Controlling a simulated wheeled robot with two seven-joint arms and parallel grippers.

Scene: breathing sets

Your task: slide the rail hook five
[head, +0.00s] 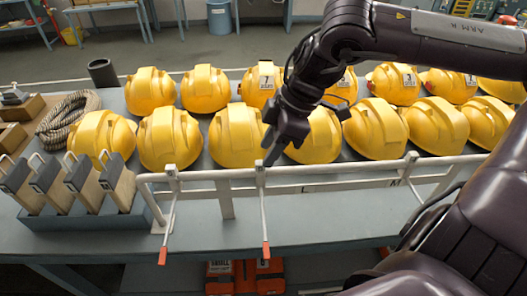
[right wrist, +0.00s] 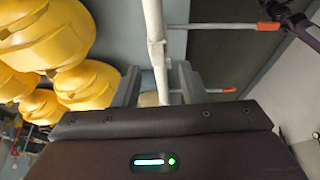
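A white rail (head: 330,174) runs along the front of the table, with hooks hanging from it. One hook with a red tip (head: 162,255) is at the left end. Another hook (head: 263,210) hangs near the middle, right below my right gripper (head: 271,153). In the right wrist view the gripper's grey fingers (right wrist: 157,85) stand apart on either side of the rail and a hook's collar (right wrist: 158,52). A red-tipped rod (right wrist: 215,90) shows beside them. I cannot read hook numbers, so I cannot tell which is five. My left gripper is not in view.
Several yellow helmets (head: 170,138) stand in rows behind the rail. A tray of handled blocks (head: 90,218) and a coiled rope (head: 68,118) are at the left. Orange cases (head: 245,275) lie under the table. Free room is in front of the rail.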

